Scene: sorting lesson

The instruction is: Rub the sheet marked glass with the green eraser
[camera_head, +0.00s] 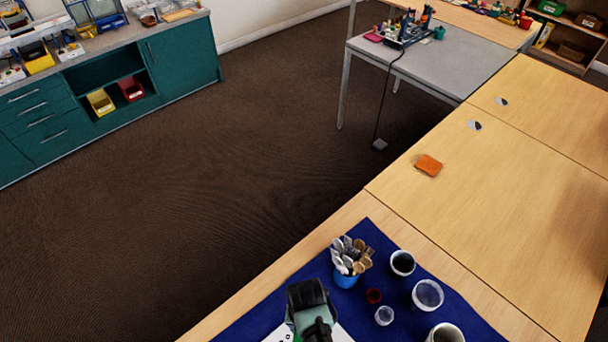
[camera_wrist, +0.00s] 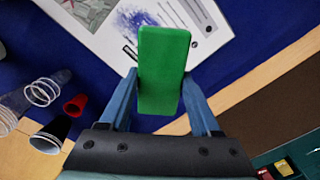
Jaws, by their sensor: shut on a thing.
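The green eraser (camera_wrist: 163,68) is held between the blue fingers of my gripper (camera_wrist: 161,88), which is shut on it. In the wrist view it hangs over a white sheet (camera_wrist: 118,22) with grey pictures and dark scribble marks. I cannot read the sheet's label, nor tell whether the eraser touches it. In the head view my gripper (camera_head: 314,326) hides most of the white sheet (camera_head: 341,334) at the bottom edge.
A blue mat (camera_head: 325,268) covers the near table. An orange cloth (camera_head: 429,165) lies on the mostly bare farther table.

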